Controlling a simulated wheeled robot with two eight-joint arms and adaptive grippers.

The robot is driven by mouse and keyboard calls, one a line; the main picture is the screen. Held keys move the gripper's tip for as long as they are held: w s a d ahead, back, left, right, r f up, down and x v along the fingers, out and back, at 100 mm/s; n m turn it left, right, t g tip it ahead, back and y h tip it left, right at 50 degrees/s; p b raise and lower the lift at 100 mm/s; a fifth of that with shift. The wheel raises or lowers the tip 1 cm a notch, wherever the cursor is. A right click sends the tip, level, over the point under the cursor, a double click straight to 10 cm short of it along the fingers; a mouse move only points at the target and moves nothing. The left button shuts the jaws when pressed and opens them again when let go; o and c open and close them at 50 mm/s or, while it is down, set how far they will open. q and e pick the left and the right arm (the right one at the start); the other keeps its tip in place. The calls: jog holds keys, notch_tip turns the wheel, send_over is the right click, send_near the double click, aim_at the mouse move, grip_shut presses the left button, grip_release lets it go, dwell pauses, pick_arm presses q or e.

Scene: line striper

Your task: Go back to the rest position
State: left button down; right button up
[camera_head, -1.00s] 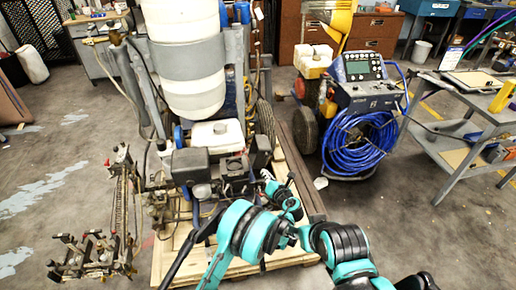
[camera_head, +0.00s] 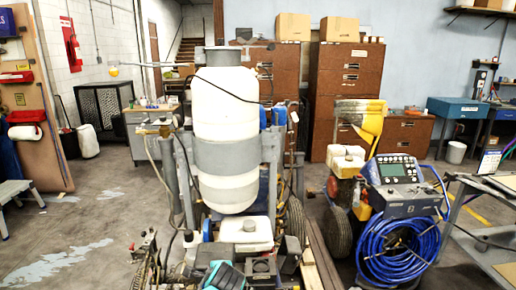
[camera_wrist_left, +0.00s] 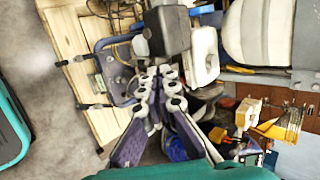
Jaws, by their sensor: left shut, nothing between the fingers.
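My left gripper (camera_wrist_left: 160,73) is in the wrist view with its fingertips together and nothing held between them. The line striper's engine parts, a black box (camera_wrist_left: 167,30) and a white tank (camera_wrist_left: 203,56), lie beyond the fingertips in that view; I cannot tell how far off. My right gripper is not in view.
A second machine with a control panel (camera_head: 397,172) and a coiled blue hose (camera_head: 398,250) stands to the right. A grey workbench (camera_head: 490,225) is at the far right. Brown cabinets (camera_head: 340,90) line the back. Open floor (camera_head: 95,225) lies to the left.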

pick_arm(q)
jog(key=s+a+f+n+h, duration=0.1)
jog(key=s+a+n, duration=0.2)
jog(key=s+n, duration=0.5)
jog(key=s+a+f+n+g+h, duration=0.1)
jog(key=s+a+n, duration=0.1)
jog(key=s+n, duration=0.6)
jog(key=shift+s+a+n+h, duration=0.3)
jog(key=shift+s+a+h, duration=0.1)
jog(key=shift+s, duration=2.75)
